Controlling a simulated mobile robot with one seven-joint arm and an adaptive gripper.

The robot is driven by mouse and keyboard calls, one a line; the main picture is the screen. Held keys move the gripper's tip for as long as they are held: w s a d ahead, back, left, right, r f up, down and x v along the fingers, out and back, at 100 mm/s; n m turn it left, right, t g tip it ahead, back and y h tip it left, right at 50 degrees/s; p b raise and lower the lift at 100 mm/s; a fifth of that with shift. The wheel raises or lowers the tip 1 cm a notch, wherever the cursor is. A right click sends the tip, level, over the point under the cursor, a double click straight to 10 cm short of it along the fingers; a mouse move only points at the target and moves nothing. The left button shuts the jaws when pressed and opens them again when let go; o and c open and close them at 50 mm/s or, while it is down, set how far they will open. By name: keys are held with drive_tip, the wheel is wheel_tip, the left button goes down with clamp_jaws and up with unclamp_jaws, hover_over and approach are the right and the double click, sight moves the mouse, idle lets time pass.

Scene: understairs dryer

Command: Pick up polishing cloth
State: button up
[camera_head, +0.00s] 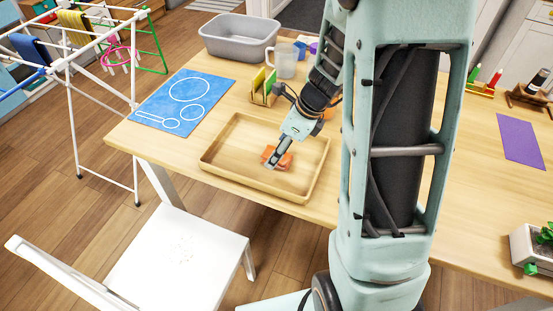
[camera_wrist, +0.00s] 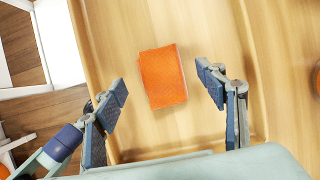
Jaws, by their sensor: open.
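The orange cloth (camera_head: 284,160), a small folded rectangle, lies in the shallow wooden tray (camera_head: 222,143). In the wrist view the cloth (camera_wrist: 163,76) lies flat on the tray floor (camera_wrist: 120,60), a little beyond the fingertips and between their lines. My gripper (camera_wrist: 162,88) is open, with one finger on each side of the cloth and nothing held. In the head view my gripper (camera_head: 278,160) is over the tray and hides part of the cloth. The gap between fingertips and cloth is hard to judge.
The tray's raised rim surrounds the cloth. Behind it stand a yellow-green rack (camera_head: 263,88), a clear jug (camera_head: 287,62) and a grey basin (camera_head: 239,36). A blue mat (camera_head: 182,101) lies to the left. A white chair (camera_head: 180,262) stands before the table.

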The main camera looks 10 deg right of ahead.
drive_tip(key=shift+x, duration=0.75)
drive_tip(key=shift+f, duration=0.25)
drive_tip(key=c, duration=1.2)
